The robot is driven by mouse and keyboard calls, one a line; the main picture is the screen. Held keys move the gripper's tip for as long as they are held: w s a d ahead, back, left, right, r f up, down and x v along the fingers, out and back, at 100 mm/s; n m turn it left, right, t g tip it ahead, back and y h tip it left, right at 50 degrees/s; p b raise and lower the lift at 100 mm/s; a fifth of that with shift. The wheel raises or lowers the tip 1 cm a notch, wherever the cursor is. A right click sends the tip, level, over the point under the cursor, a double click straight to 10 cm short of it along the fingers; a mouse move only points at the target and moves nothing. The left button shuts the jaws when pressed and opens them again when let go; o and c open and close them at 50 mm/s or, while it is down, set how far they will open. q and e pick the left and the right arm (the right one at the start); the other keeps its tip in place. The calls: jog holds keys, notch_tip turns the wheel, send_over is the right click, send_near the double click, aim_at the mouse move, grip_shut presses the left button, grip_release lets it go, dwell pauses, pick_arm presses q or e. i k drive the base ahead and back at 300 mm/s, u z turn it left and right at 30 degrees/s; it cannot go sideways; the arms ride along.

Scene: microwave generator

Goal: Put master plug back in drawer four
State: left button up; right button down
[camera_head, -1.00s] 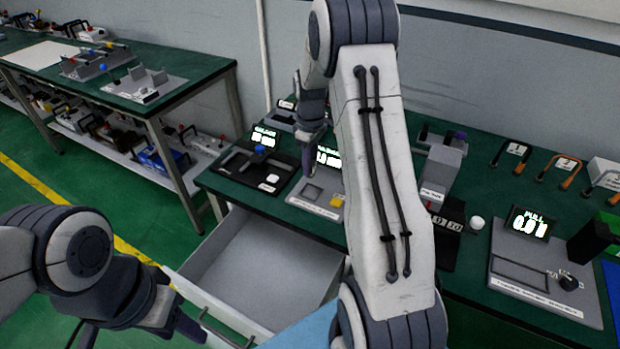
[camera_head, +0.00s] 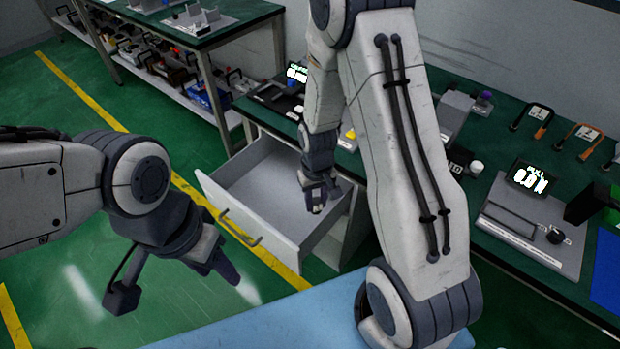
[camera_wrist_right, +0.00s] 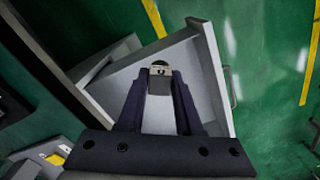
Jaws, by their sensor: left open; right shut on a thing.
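The drawer (camera_head: 245,222) under the green bench is pulled open, and its pale inside looks empty. It also shows in the right wrist view (camera_wrist_right: 213,75). My right gripper (camera_head: 317,198) points down over the back right part of the open drawer. It is shut on the master plug (camera_wrist_right: 160,72), a small grey piece with a pale and green tip, seen between the fingers in the right wrist view. In the head view the plug is hard to make out. My left gripper (camera_head: 182,285) is open and empty, left of the drawer's front. No drawer number is readable.
Panels with displays stand on the green bench, including one (camera_head: 530,215) at the right. Orange-and-black handles (camera_head: 535,118) stand behind it. A second bench (camera_head: 200,20) with loaded shelves is at the back left. Green floor lies open in front of the drawer.

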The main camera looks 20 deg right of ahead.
aim_at(278, 205)
jog(key=k, duration=1.2)
jog(key=u, duration=0.65)
jog(key=i, duration=1.75)
jog(key=z, duration=0.4)
